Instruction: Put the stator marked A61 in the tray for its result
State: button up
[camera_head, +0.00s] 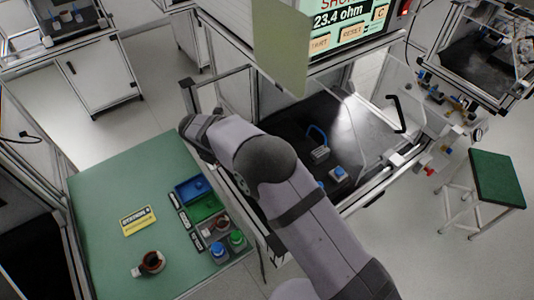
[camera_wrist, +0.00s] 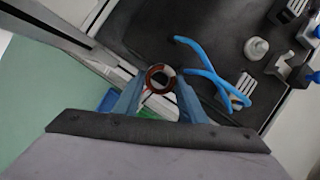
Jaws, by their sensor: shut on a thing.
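My gripper (camera_wrist: 159,82) is shut on a ring-shaped stator (camera_wrist: 149,76) with a red-brown winding, between blue fingertips in the wrist view. No mark can be read on it. My arm hides the gripper in the head view. Another stator (camera_head: 151,262) lies on the green bench mat at the lower left. A blue tray (camera_head: 181,195), a green tray (camera_head: 203,217) and a third, greyish tray (camera_head: 205,238) stand in a row at the mat's right edge. The third tray seems to have something in it. The tester screen (camera_head: 345,22) reads 23.4 ohm under a partly cut-off red word.
A yellow station sign (camera_head: 138,220) lies on the mat. A blue-topped container (camera_head: 218,252) and a green-topped one (camera_head: 237,241) stand near the trays. The dark test deck (camera_wrist: 215,45) holds a blue cable (camera_wrist: 202,62) and clamps. The mat's upper left is clear.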

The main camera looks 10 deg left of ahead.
jog(key=s+a+f+n+y, duration=0.1)
jog(key=s+a+n, duration=0.4)
jog(key=a, duration=0.6)
jog(key=shift+f+y, duration=0.15)
jog(key=shift+y, duration=0.35)
jog(key=shift+s+f, duration=0.1)
jog(key=b, duration=0.3)
send_over(198, 184)
jog(key=s, duration=0.1)
jog(key=shift+f, duration=2.2)
jog(key=shift+f+b, duration=0.55)
jog(key=shift+f, duration=0.55)
